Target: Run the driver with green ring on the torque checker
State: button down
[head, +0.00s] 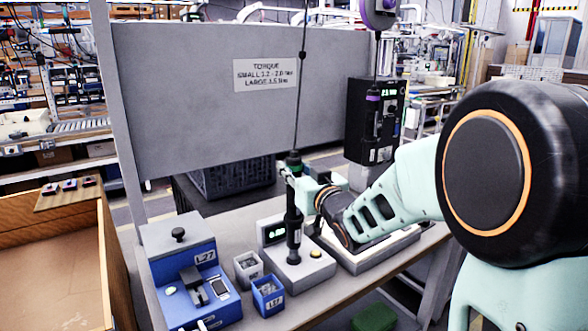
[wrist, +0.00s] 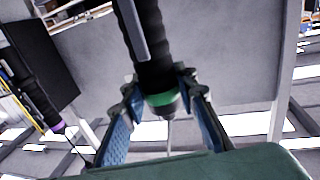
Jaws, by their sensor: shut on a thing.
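The driver with the green ring (head: 294,220) is a black upright tool hanging on a cable. It also shows in the wrist view (wrist: 150,45), with its green ring and thin shaft. My gripper (head: 296,176) is shut on its upper part; the fingers (wrist: 160,90) lie on both sides near the ring in the wrist view. The torque checker (head: 314,268) is a grey block with a green-lit display and a yellow button. The driver's lower end is over or at the checker's block; I cannot tell whether it touches.
A purple-ringed driver (head: 374,110) hangs at a black unit on the right. Blue fixture L27 (head: 180,245), two small bins (head: 268,300) and a white-rimmed tray (head: 375,258) stand on the bench. A grey panel (head: 200,100) rises behind. A wooden crate (head: 60,265) is at left.

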aim_at(294, 151)
jog(key=shift+s+f+b, duration=0.1)
jog(key=shift+f+b, duration=0.35)
jog(key=shift+f, duration=0.2)
dwell(0.9)
jog(key=shift+r, duration=0.1)
jog(key=shift+r+p, duration=1.8)
jog(key=shift+r, duration=1.3)
